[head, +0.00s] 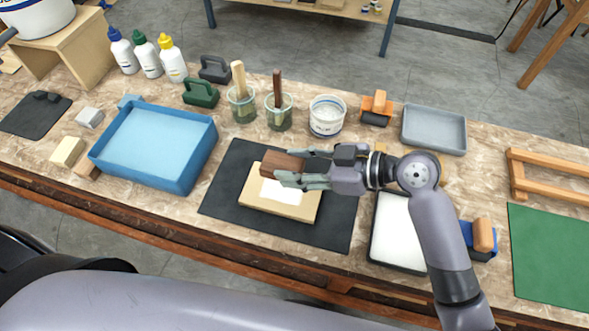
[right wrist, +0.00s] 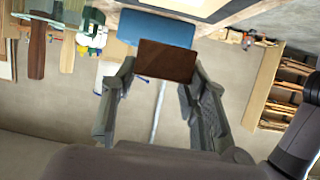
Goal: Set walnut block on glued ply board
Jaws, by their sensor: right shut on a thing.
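The walnut block (head: 282,163) is a dark brown block. My right gripper (head: 296,168) is shut on it, and the block shows between the two fingers in the right wrist view (right wrist: 167,62). The ply board (head: 281,206) is pale tan with a white glue patch (head: 281,191) on top, and it lies on a dark mat. The block appears over the board's upper left part. Whether it touches the board I cannot tell. The gripper hides the board's upper right part. My left gripper is not in view.
The dark mat (head: 225,195) surrounds the board. A blue tray (head: 155,145) stands to the left, a white-filled tray (head: 398,235) to the right. Behind are brush jars (head: 243,105), a white tub (head: 327,117) and a grey tray (head: 434,130). A green mat (head: 550,255) lies far right.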

